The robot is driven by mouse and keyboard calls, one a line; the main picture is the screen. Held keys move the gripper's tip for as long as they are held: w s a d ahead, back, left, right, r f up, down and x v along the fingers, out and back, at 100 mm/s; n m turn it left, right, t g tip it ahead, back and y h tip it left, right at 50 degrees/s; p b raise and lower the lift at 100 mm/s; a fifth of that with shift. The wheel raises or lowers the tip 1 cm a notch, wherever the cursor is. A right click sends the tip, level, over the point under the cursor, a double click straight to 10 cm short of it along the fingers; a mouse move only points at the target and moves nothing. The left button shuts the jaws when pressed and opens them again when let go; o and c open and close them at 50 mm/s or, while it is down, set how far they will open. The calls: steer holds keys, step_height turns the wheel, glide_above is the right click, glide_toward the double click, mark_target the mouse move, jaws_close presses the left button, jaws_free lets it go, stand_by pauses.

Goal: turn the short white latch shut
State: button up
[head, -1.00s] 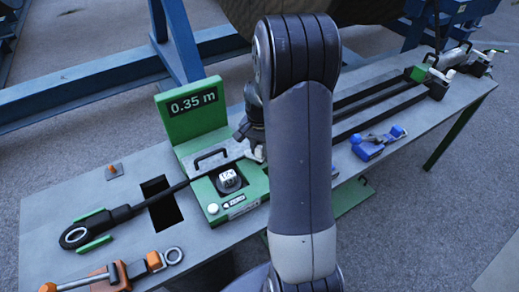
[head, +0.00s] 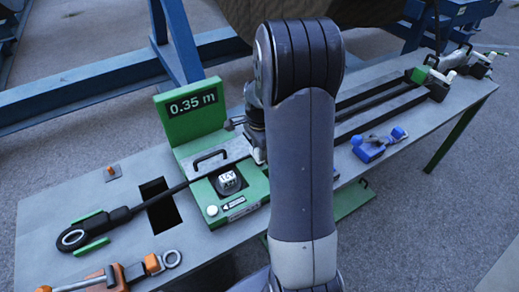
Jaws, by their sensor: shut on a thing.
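My gripper (head: 257,138) is at the right side of the green measuring unit (head: 228,190), mostly hidden behind my own arm. It is shut, and its fingertips are at the place of the short white latch. The latch itself is covered by my gripper and arm, so its angle cannot be told. A black cable (head: 180,189) runs from the left across the unit, under a grey plate with a black handle (head: 209,158), towards my gripper.
A green display (head: 191,108) reading 0.35 m stands behind the unit. A blue tool (head: 375,146) lies to the right, and an orange clamp tool (head: 120,273) at the front left. More clamps stand at the bench's far right end. A dark slot (head: 160,206) opens left of the unit.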

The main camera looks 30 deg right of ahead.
stand_by(0.4)
steer(key=o, duration=1)
steer(key=shift+r, duration=0.1)
step_height(320, 180, up, 11)
steer(key=shift+f, duration=0.15)
step_height(320, 180, down, 11)
steer(key=shift+r, duration=0.1)
stand_by(0.8)
